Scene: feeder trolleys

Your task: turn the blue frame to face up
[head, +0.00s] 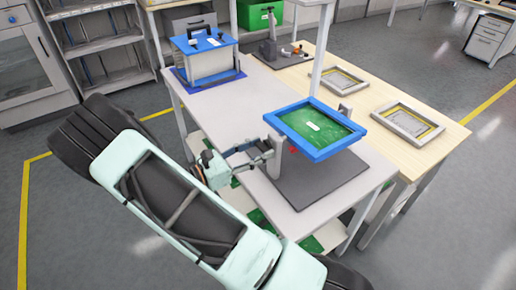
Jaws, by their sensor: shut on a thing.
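The blue frame (341,147) is in the middle right of the head view, held above a dark grey base plate (310,185) between two short grey posts. It lies nearly flat, and a green board (328,136) with a small white piece on it shows inside. My gripper (272,152) is at the left side of the frame, beside the near post. It is shut on a part at the frame's side that looks like its turning handle. The fingertips and the exact grip are small and partly hidden.
A blue box-like unit (209,62) stands at the table's far left end. Two grey framed boards (406,122) and a dark device (270,50) are on the wooden table to the right. A white upright post (321,55) rises behind the frame. The white tabletop (215,105) has free room.

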